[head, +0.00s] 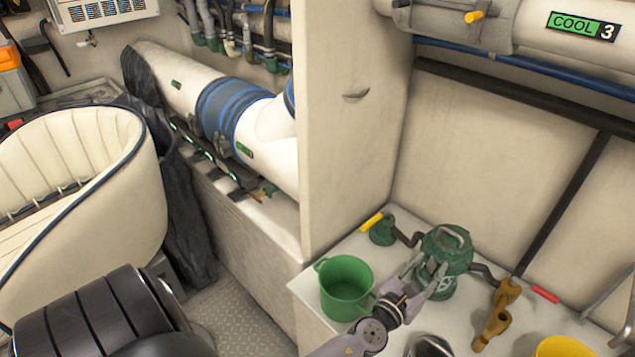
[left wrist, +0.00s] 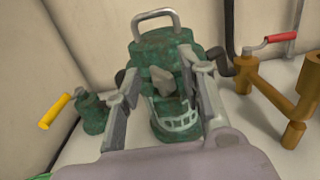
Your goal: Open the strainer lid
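The strainer (head: 449,240) is a worn green metal housing on the white shelf, with pipes on both sides. Its lid is on top and carries a grey bail handle (left wrist: 155,17), which stands up in the left wrist view. The lid looks closed. My left gripper (head: 436,276) is in front of the strainer. In the left wrist view its two grey fingers (left wrist: 160,80) are spread, one to each side of the green body and a grey knob (left wrist: 162,80) on its front. Whether the fingers touch the body I cannot tell.
A green bucket (head: 346,290) stands left of my left gripper. A yellow-handled valve (head: 382,230) is left of the strainer. Brass fittings (head: 496,318) and a red-handled lever (head: 545,294) are to its right. A yellow container (head: 562,346) is at the front right. Walls stand close behind.

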